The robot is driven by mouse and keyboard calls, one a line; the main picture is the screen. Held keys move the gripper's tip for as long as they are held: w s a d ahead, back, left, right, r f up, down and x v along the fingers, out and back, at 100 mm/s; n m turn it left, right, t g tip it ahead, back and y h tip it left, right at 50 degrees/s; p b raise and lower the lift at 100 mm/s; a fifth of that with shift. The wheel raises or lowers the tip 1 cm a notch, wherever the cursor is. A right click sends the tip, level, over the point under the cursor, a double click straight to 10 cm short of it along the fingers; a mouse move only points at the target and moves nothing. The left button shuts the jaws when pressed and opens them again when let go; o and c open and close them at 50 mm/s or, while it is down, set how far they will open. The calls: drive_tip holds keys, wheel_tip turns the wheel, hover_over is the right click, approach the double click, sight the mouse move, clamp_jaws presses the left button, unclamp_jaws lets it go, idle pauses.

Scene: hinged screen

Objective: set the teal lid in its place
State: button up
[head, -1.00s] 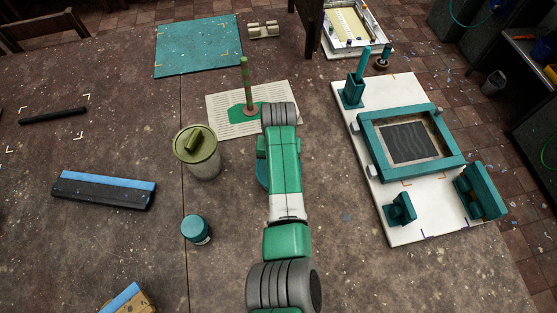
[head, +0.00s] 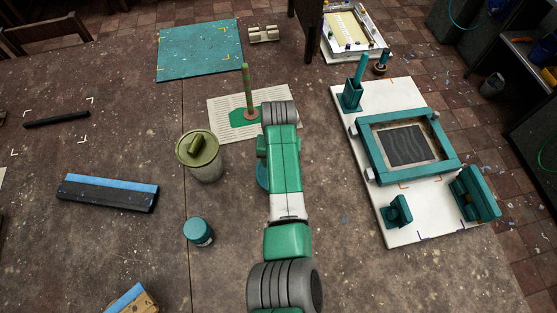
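A round teal piece (head: 262,176), possibly the teal lid, shows as a sliver at the left side of my arm; most of it is hidden behind the arm. A small jar (head: 198,232) with a teal top stands on the table left of my arm. My green and grey arm reaches up the middle of the view and hides my gripper, so its fingers and anything in them do not show.
An olive-lidded canister (head: 202,158) stands left of my arm. A printed sheet (head: 222,118) with an upright green rod lies beyond. A white board (head: 405,218) with a teal frame (head: 373,157) is at right. Bare table lies around the black-and-blue bar (head: 108,193).

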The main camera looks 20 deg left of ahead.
wheel_tip(320, 180, up, 5)
drive_tip(key=p, duration=0.3)
drive_tip(key=shift+r+p, duration=0.15)
drive_tip(key=shift+p, duration=0.25)
